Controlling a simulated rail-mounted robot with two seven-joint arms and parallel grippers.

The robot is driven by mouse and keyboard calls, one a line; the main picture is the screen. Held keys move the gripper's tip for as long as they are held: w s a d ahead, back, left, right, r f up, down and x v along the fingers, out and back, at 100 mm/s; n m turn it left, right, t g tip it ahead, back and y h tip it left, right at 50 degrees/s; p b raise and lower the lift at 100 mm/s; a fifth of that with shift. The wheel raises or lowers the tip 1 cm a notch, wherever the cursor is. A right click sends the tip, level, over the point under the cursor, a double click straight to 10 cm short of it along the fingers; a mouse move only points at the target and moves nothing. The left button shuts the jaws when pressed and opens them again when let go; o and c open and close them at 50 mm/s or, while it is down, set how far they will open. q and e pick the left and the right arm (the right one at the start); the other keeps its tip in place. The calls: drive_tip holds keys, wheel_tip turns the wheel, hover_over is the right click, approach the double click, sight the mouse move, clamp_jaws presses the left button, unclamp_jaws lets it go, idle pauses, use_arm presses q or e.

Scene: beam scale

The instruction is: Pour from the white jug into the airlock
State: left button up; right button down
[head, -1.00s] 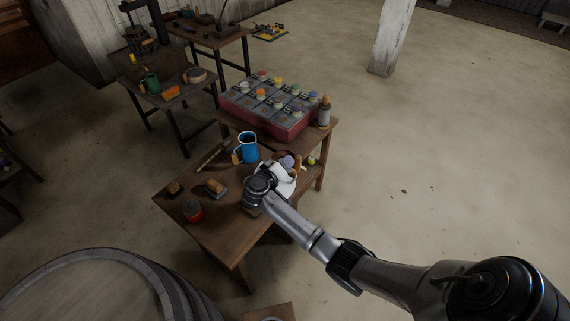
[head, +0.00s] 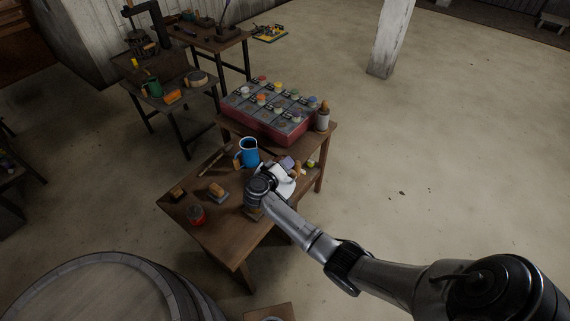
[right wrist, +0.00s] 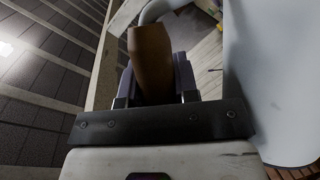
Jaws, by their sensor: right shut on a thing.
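The white jug (head: 286,186) is at the right side of the wooden table in the head view, partly hidden by my right wrist. In the right wrist view its pale body (right wrist: 275,75) fills the right side. My right gripper (right wrist: 156,80) is shut on the jug's brown handle grip (right wrist: 152,62), which lies between the two fingers. In the head view the right gripper (head: 276,180) is mostly covered by its own wrist. I cannot make out an airlock in either view. My left gripper is not in view.
A blue jug (head: 249,153) stands close behind the white one. A red crate (head: 262,124) with several coloured-top jars and a bottle (head: 322,118) stand behind. A barrel (head: 100,290) is at lower left.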

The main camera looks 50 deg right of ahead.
drive_tip(key=shift+r+p, duration=0.9)
drive_tip(key=shift+r, duration=0.05)
drive_tip(key=shift+r+p, duration=0.55)
drive_tip(key=shift+r, duration=0.4)
drive_tip(key=m+t+y, duration=0.1)
drive_tip(key=m+t, duration=0.1)
drive_tip(key=m, duration=0.2)
drive_tip(key=m+t+y, duration=0.2)
drive_tip(key=m, duration=0.1)
drive_tip(key=shift+m, duration=0.4)
